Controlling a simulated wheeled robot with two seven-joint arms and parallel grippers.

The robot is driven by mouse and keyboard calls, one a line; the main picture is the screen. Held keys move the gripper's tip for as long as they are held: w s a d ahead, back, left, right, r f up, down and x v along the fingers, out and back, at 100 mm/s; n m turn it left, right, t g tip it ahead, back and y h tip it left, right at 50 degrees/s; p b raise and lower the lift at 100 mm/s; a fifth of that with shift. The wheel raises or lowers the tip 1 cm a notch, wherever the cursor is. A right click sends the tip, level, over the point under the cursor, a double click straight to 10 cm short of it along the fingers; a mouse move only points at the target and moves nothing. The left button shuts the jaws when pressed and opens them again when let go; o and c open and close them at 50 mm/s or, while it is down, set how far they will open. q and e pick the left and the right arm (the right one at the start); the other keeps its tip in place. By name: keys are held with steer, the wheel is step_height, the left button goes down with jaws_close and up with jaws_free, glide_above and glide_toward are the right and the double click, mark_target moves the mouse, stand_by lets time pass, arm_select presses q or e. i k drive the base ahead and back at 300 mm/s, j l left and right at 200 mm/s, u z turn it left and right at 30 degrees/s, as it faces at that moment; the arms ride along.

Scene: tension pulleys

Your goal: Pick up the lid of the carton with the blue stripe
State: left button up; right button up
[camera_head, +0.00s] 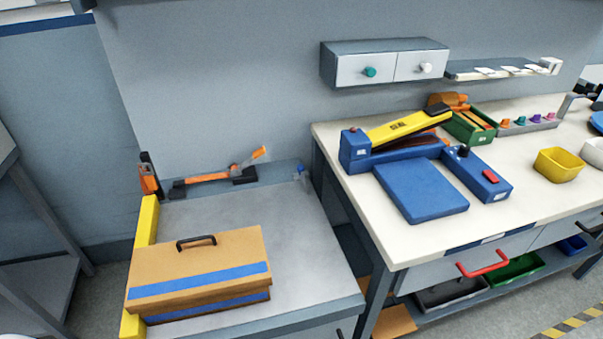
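The brown carton (205,305) with a blue stripe stands at the front left of the grey-topped bench. Its brown lid (197,265) sits on it, with a blue stripe along the lid's front edge and a black handle (196,242) on top. The lid looks closed on the carton. Neither of my grippers shows in the head view.
A yellow bar (147,220) runs along the bench's left edge. Orange and black tools (215,177) lie behind the carton. The grey top (300,255) right of it is clear. A white table (345,200) with a blue device (420,190) stands to the right.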

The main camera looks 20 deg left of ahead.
mark_target(176, 273)
steer(key=u, duration=1.5)
steer(key=j+z, duration=0.15)
steer(key=z, duration=0.35)
steer(key=j+z, duration=0.2)
steer(key=z, duration=0.25)
steer(key=j+z, duration=0.2)
steer(key=z, duration=0.3)
steer(key=k+j+z, duration=0.15)
steer(key=j, duration=0.3)
steer(key=k+j+z, duration=0.2)
steer(key=j, duration=0.2)
steer(key=k+j+z, duration=0.15)
steer(key=j, duration=0.25)
steer(key=k+j+z, duration=0.2)
steer(key=j, duration=0.15)
steer(key=k+j, duration=0.1)
steer(key=j, duration=0.35)
steer(key=i, duration=0.4)
